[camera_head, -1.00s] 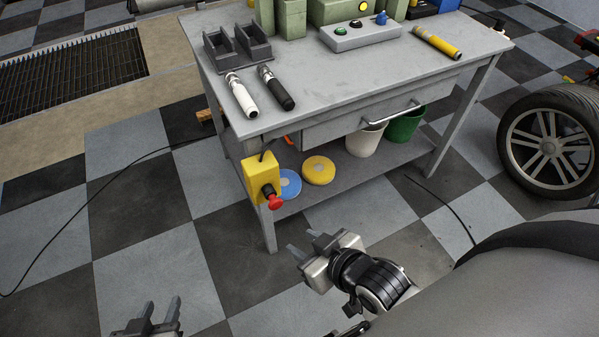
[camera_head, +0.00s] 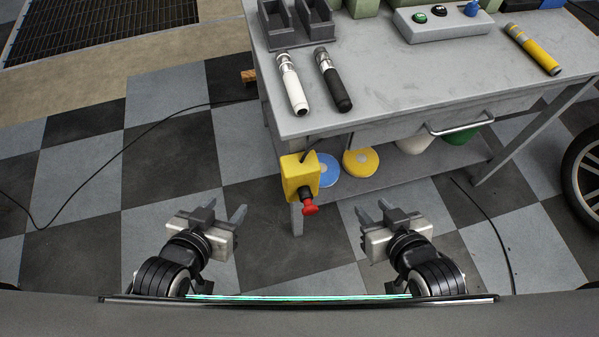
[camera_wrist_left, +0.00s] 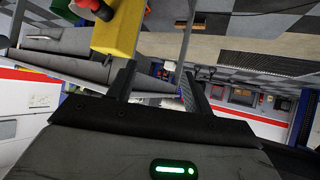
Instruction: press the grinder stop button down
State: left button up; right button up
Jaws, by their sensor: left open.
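The grinder stop button (camera_head: 310,209) is a red mushroom knob on a black collar. It sticks out of a yellow box (camera_head: 298,175) fixed at the near left leg of the workbench. In the left wrist view the yellow box (camera_wrist_left: 119,30) and the red knob (camera_wrist_left: 84,4) show at the top left, partly cut off. My left gripper (camera_head: 225,210) is open and empty, left of the button and apart from it. My right gripper (camera_head: 374,209) is open and empty, right of the button and apart from it.
The grey workbench (camera_head: 380,90) stands behind the button, with a white tool (camera_head: 291,85), a black tool (camera_head: 333,82) and a control box (camera_head: 446,22) on top. A blue disc and a yellow disc (camera_head: 361,161) lie on its lower shelf. A cable (camera_head: 85,190) crosses the floor at left.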

aim_at(309, 208)
jog(key=u, duration=0.9)
jog(key=k, duration=0.2)
jog(key=z, duration=1.35)
jog(key=k, duration=1.55)
jog(key=z, duration=0.2)
jog(key=i, duration=0.9)
